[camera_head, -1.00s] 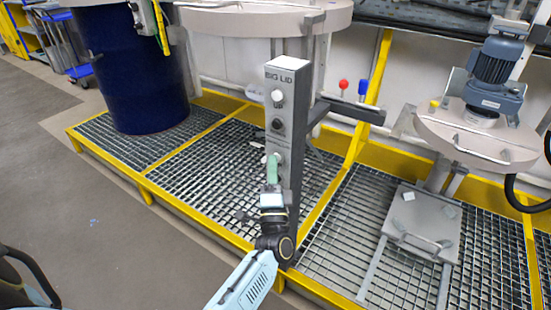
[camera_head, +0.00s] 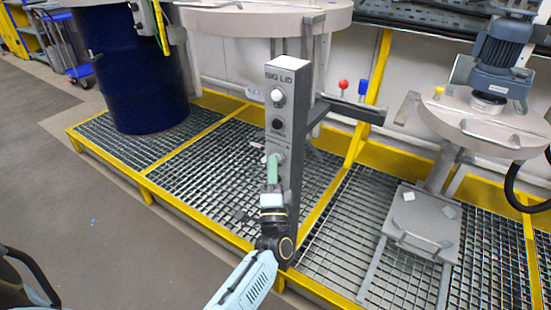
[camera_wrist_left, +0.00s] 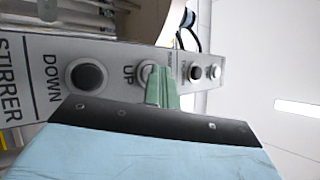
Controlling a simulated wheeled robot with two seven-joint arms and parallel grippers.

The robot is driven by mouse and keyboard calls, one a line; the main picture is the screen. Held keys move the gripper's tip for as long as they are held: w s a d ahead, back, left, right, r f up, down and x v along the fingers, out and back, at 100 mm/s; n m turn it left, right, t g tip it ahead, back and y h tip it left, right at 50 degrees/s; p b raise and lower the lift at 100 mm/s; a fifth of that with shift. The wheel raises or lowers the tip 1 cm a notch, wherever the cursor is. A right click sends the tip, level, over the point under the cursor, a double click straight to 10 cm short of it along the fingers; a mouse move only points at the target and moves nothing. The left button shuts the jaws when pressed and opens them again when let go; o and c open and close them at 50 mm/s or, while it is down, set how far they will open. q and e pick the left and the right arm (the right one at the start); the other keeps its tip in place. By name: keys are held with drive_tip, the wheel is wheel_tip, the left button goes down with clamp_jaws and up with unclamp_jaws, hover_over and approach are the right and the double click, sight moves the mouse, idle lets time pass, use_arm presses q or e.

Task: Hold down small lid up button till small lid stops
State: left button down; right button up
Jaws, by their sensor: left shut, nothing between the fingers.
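The control post (camera_head: 290,150) stands on the grating, its face lettered BIG LID at the top. Its upper white button (camera_head: 278,96) and black button (camera_head: 277,124) are clear of my arm. My left gripper (camera_head: 272,160) is shut, its green fingers at the lower white button, which they partly hide. In the left wrist view the fingers (camera_wrist_left: 163,85) are at the white UP button (camera_wrist_left: 147,72), seemingly touching it. The black DOWN button (camera_wrist_left: 86,76) is beside it, then the STIRRER lettering. This pair's own label is not readable. The small round lid (camera_head: 480,126) carries the motor at right, raised above the grating.
A grey square plate (camera_head: 420,222) on a frame is below the small lid. The big round lid (camera_head: 250,20) is behind the post. A blue drum (camera_head: 138,75) stands at left. A bar with red (camera_head: 343,84) and blue knobs sticks out behind the post.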

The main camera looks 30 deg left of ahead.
use_arm(q)
drive_tip(key=shift+s, duration=0.1)
idle(0.7)
drive_tip(key=shift+s+p, duration=0.75)
drive_tip(key=shift+s, duration=0.05)
drive_tip(key=shift+s, duration=0.1)
drive_tip(key=s+p, duration=0.2)
drive_tip(key=s, duration=0.1)
drive_tip(key=s+p, duration=0.1)
drive_tip(key=shift+s+a, duration=0.25)
drive_tip(key=shift+s, duration=0.15)
drive_tip(key=shift+f, duration=0.1)
